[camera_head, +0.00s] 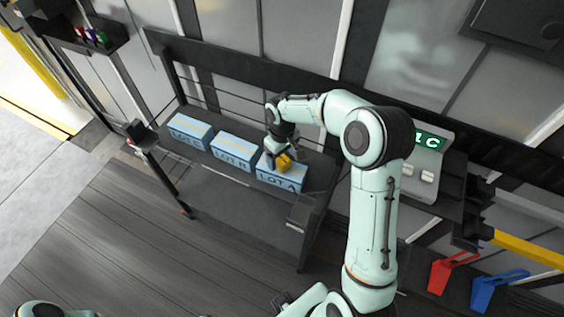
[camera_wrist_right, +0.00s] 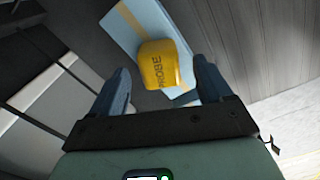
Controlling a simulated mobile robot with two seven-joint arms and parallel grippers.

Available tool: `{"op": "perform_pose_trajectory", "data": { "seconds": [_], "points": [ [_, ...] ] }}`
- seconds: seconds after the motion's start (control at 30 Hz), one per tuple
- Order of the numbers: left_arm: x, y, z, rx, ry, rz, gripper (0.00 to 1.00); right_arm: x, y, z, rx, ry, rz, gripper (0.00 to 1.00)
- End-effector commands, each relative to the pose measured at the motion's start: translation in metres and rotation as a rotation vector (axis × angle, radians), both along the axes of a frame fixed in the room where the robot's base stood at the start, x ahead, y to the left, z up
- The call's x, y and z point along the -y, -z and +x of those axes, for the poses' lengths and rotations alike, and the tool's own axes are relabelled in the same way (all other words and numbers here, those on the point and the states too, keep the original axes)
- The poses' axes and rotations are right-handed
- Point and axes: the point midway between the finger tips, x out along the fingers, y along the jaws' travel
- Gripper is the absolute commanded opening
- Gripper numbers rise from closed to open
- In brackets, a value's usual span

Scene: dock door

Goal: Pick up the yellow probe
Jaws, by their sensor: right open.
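The yellow probe (camera_head: 283,162) is at the LOT A box (camera_head: 284,179), the rightmost of three blue boxes on the bench. In the right wrist view the yellow probe (camera_wrist_right: 160,66), lettered PROBE, shows in front of the blue box (camera_wrist_right: 146,27). My right gripper (camera_head: 282,157) is over the LOT A box at the probe. In the wrist view its blue fingers (camera_wrist_right: 163,82) are apart, one on each side of the probe, with gaps visible. Whether the probe rests on the box is hard to tell. My left gripper is not in view.
The LOT B box (camera_head: 232,152) and another blue box (camera_head: 188,132) stand left on the dark bench (camera_head: 215,172). A lit green display (camera_head: 429,141) is at right. A red (camera_head: 451,272) and a blue wedge-like object (camera_head: 497,288) are at lower right. The floor in front is clear.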

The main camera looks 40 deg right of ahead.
Motion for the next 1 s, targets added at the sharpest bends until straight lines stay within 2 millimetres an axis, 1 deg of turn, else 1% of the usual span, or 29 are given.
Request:
{"op": "perform_pose_trajectory", "data": {
  "seconds": [0.03, 0.1, 0.33, 0.37, 0.4, 0.47, 0.5, 0.53, 0.6, 0.87, 0.97, 1.0],
  "points": [
    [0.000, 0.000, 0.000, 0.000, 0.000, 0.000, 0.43, 0.000, 0.007, 0.000, -0.001, 0.000, 0.001, 0.79],
    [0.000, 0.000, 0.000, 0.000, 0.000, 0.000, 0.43, 0.000, 0.012, 0.000, 0.000, 0.001, 0.001, 0.79],
    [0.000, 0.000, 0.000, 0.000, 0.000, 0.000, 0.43, 0.000, 0.013, 0.000, 0.002, 0.001, 0.000, 0.79],
    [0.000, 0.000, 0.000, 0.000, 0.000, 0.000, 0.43, 0.000, 0.013, 0.000, 0.002, 0.001, 0.000, 0.75],
    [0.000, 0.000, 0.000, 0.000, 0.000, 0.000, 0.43, 0.000, 0.013, 0.000, 0.002, 0.001, 0.000, 0.62],
    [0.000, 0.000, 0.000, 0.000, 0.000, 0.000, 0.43, 0.000, 0.013, 0.000, 0.002, 0.001, 0.000, 0.43],
    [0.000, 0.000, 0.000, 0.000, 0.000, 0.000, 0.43, 0.000, 0.013, 0.000, 0.002, 0.001, 0.000, 0.30],
    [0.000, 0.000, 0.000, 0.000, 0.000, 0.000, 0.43, 0.000, 0.013, 0.000, 0.002, 0.001, 0.000, 0.20],
    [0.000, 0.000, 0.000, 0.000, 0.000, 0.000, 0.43, 0.000, 0.013, 0.001, 0.002, 0.001, 0.000, 0.08],
    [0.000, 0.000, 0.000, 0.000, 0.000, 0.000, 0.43, 0.000, 0.010, 0.001, 0.003, 0.001, -0.001, 0.08],
    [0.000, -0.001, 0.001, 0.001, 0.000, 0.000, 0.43, 0.000, 0.000, 0.002, 0.006, 0.001, 0.000, 0.08],
    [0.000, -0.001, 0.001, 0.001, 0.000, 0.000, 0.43, 0.000, -0.007, 0.002, 0.006, 0.000, -0.001, 0.08]
  ]
}}
